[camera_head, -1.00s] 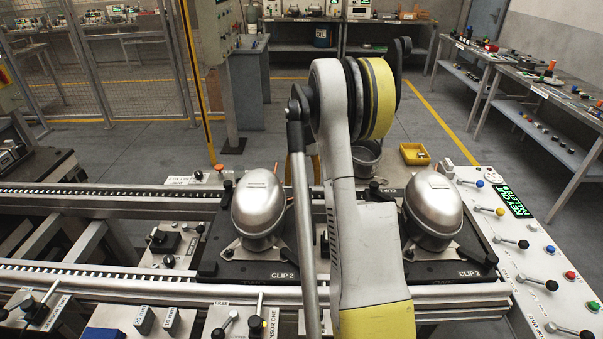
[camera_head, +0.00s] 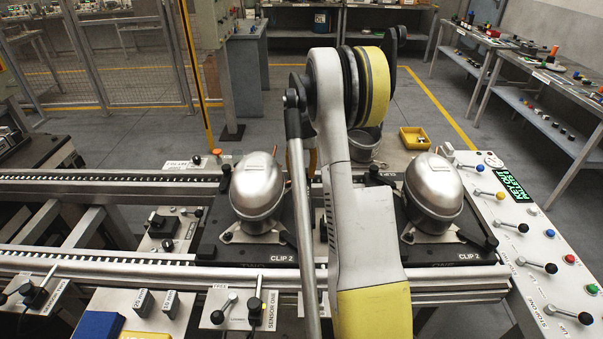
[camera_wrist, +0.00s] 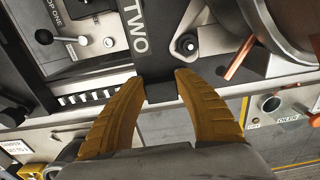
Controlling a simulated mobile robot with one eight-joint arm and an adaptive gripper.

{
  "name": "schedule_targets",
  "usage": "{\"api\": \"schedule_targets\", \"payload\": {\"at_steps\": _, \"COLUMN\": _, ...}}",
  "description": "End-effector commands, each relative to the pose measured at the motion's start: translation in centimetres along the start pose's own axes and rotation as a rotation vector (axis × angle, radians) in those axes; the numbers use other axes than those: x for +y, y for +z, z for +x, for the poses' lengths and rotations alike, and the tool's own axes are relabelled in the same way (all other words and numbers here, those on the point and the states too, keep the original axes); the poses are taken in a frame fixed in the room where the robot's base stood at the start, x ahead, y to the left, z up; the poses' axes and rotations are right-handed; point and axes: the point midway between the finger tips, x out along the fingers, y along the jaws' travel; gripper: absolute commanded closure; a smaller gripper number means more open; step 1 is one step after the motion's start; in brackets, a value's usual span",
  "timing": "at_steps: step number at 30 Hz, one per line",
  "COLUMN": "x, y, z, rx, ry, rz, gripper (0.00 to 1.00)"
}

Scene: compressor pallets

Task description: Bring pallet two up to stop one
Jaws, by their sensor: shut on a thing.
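Pallet two (camera_head: 225,257) is a dark plate on the conveyor rails, marked TWO and CLIP 2, with a silver compressor (camera_head: 257,187) on it. Its TWO marking (camera_wrist: 137,35) shows in the wrist view. My gripper (camera_wrist: 162,84) has its two orange fingers shut on a small black block at the pallet's edge, below the marking. A lever (camera_wrist: 62,38) beside a partly cut-off "OP ONE" label is left of the pallet in the wrist view. Stop one's label (camera_head: 544,318) appears readable at lower right in the head view.
Pallet one (camera_head: 470,257), with another compressor (camera_head: 434,185), stands right of pallet two, partly behind my arm. A control panel (camera_head: 520,240) with levers and buttons borders the right end. Rails (camera_head: 100,265) run clear to the left. A yellow bin (camera_head: 415,138) sits on the floor behind.

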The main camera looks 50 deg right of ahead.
Motion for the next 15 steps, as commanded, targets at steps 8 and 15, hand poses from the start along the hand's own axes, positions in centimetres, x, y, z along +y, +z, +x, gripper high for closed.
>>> {"api": "schedule_targets", "payload": {"at_steps": 8, "x": 0.03, "y": 0.04, "z": 0.09, "rx": -0.001, "ry": 0.0, "rz": 0.0, "gripper": 1.0}}
{"api": "schedule_targets", "payload": {"at_steps": 15, "x": 0.33, "y": 0.05, "z": 0.11, "rx": -0.001, "ry": 0.001, "rz": 0.0, "gripper": 1.0}}
